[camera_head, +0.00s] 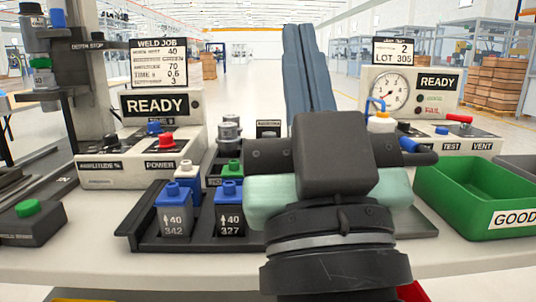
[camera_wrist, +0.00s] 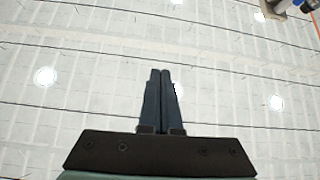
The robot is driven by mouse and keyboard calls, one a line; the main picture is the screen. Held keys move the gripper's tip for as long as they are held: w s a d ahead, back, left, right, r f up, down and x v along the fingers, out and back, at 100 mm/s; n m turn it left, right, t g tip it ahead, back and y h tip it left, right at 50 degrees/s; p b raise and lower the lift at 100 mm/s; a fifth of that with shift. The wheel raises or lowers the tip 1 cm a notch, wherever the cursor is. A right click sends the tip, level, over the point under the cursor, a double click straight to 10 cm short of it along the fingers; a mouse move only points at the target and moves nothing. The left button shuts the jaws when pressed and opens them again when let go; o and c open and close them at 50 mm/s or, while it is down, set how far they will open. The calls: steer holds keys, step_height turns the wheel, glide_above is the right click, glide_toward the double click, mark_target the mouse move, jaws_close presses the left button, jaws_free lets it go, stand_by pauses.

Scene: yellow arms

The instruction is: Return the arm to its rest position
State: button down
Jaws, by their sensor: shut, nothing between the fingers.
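My gripper (camera_head: 307,70) stands upright in the middle of the head view, with its two long blue-grey fingers pointing up. The fingers lie close together with nothing between them. In the wrist view my gripper (camera_wrist: 160,75) is also shut and empty, seen against the pale ceiling with its round lamps. My dark wrist and arm stand in front of the table and hide part of its middle. The gripper touches nothing that I can see.
A black tray (camera_head: 140,243) holds several blue-topped blocks marked 40 (camera_head: 173,215). A weld unit (camera_head: 160,105) reading READY stands left, a gauge unit (camera_head: 395,92) right. A green bin (camera_head: 470,200) labelled GOOD sits at the right edge. A green-button box (camera_head: 30,222) is far left.

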step_height(320, 180, up, 42)
steer(key=s+a+m+t+h+p, duration=0.1)
steer(key=s+a+p, duration=0.1)
steer(key=p, duration=3.6)
steer(key=shift+s+a+r+p, duration=0.15)
steer(key=shift+s+a+p, duration=0.15)
steer(key=shift+p, duration=0.05)
